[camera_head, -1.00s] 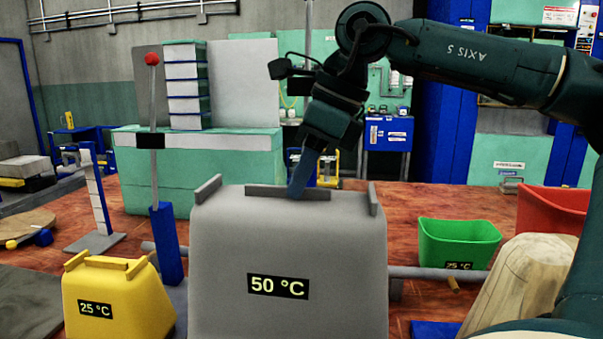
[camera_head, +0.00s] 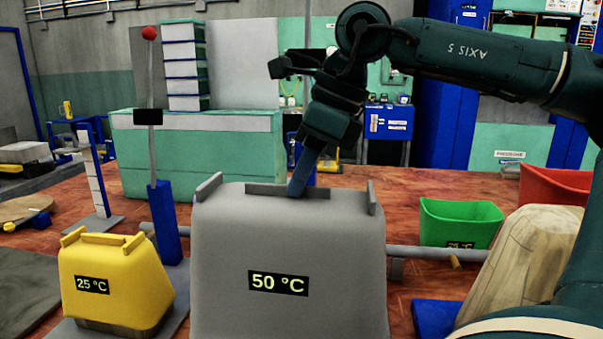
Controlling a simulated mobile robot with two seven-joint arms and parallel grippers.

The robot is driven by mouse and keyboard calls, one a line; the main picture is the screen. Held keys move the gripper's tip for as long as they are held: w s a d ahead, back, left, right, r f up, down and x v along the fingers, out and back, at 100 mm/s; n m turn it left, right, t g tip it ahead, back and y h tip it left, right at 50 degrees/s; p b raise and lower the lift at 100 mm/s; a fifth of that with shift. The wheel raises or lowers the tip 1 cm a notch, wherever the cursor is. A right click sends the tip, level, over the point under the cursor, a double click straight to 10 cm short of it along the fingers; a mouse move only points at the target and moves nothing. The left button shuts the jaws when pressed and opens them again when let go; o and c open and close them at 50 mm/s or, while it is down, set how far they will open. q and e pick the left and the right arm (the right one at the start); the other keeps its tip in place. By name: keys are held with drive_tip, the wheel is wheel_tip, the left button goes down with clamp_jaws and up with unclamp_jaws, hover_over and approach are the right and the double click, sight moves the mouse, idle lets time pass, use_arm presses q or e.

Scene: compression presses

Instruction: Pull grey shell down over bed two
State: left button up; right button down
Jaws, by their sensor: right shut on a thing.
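The grey shell (camera_head: 230,270), marked 50 °C, stands in the middle front, with raised grey bars along its top edge. My right gripper (camera_head: 296,190) reaches down from the upper right. Its blue fingers are shut on the grey bar (camera_head: 262,190) at the top of the shell. The bed under the grey shell is hidden by the shell, and the shell's lower edge is cut off by the picture. My left gripper is out of view.
A yellow shell (camera_head: 120,285) marked 25 °C sits at left, beside a blue post (camera_head: 163,225) with a red-knobbed lever. A grey bar runs behind the grey shell.

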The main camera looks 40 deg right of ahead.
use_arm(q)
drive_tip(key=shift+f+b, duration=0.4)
use_arm(e)
drive_tip(key=shift+f, duration=0.6)
drive_tip(key=c, duration=1.5)
unclamp_jaws()
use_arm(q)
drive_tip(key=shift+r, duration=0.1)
